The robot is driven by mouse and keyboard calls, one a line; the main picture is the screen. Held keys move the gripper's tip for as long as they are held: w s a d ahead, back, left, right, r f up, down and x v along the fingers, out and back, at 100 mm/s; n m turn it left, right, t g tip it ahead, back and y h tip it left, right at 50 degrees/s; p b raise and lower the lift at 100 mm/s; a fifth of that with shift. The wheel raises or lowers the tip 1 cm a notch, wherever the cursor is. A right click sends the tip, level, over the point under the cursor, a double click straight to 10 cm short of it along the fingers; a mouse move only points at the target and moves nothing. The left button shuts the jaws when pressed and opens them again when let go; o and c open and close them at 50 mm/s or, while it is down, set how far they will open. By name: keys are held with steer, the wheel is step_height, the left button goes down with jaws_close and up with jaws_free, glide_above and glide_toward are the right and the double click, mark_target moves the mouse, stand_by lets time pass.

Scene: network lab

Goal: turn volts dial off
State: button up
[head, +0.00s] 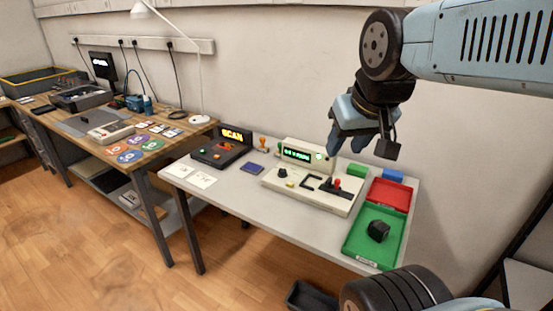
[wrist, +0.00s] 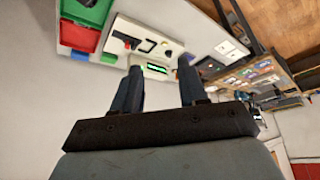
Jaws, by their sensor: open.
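A beige bench device (head: 315,198) with a green lit display (head: 297,154) stands on the light table. A small dark knob (head: 283,172) sits at the left of its panel; its marking and setting are too small to read, so I cannot tell whether it is the volts dial. A red-topped lever (head: 337,183) is at the right of the panel. My gripper (head: 345,150) is open and empty, raised above and behind the device's right side. In the wrist view the device (wrist: 148,34) appears upside down beyond my open gripper (wrist: 160,68).
A red tray (head: 391,193) and a green tray (head: 362,240) holding a black block (head: 378,231) are right of the device. A black console (head: 220,150) with an orange display is to its left. A wooden bench (head: 75,120) stands further left.

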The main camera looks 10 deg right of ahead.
steer(key=shift+w+a, duration=0.1)
steer(key=shift+w, duration=0.05)
steer(key=shift+o, duration=1.4)
steer(key=shift+w+r, duration=0.15)
steer(key=w+m, duration=0.1)
steer(key=w, duration=0.2)
steer(key=w+m+g, duration=0.1)
steer(key=w, duration=0.2)
steer(key=w+m+y, duration=0.1)
steer(key=w, duration=0.2)
steer(key=shift+w+r+g, duration=0.3)
steer(key=shift+r, duration=0.05)
steer(key=m+g+h, duration=0.1)
steer(key=m+g, duration=0.3)
steer(key=m, duration=0.6)
glide_above(282, 170)
step_height(282, 170, down, 22)
step_height(282, 170, down, 13)
steer(key=shift+w+f, duration=0.1)
steer(key=c, duration=1)
